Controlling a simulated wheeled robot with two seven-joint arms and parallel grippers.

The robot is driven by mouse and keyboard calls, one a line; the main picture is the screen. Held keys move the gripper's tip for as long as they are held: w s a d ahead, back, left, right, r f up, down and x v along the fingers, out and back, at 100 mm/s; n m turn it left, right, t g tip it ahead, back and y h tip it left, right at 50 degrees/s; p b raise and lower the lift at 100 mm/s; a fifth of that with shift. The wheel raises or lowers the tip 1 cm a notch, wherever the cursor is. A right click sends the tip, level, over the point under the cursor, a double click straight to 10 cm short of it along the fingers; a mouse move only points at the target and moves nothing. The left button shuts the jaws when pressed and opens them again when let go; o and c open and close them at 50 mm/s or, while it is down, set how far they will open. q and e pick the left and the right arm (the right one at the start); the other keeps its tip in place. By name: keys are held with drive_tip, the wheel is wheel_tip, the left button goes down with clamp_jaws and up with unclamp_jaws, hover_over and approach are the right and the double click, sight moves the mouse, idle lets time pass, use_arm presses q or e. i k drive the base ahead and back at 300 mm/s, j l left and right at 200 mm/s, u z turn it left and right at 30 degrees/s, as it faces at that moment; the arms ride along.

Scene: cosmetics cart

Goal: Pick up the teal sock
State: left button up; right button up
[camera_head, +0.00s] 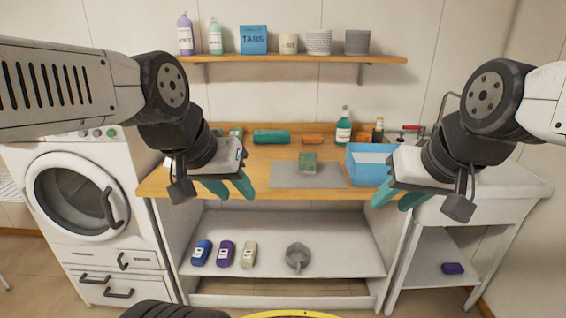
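A teal rolled cloth item (272,136) lies at the back of the wooden counter; I cannot tell for sure that it is the sock. A smaller green block-like item (308,163) sits on the grey mat (335,178). My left gripper (232,190), with teal fingers, hangs over the counter's front left, in front of the rolled item and apart from it. Its fingers look spread and empty. My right gripper (398,201) hangs in front of the blue basin at the right, its teal fingers spread and empty. The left arm hides part of the counter's left end.
A wall shelf (300,59) holds bottles, a box and pots above. A washing machine (85,200) stands at left, a sink (480,185) at right.

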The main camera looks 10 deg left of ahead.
sight(307, 161)
drive_tip(key=z, duration=0.6)
drive_tip(key=u, duration=0.65)
drive_tip(key=z, duration=0.6)
drive_tip(key=i+j+z, duration=0.15)
drive_tip(key=j+z, duration=0.3)
drive_tip(key=i+j+z, duration=0.1)
drive_tip(key=j+z, duration=0.3)
drive_tip(key=j, duration=0.15)
drive_tip(key=j+z, duration=0.15)
drive_tip(key=j, duration=1.15)
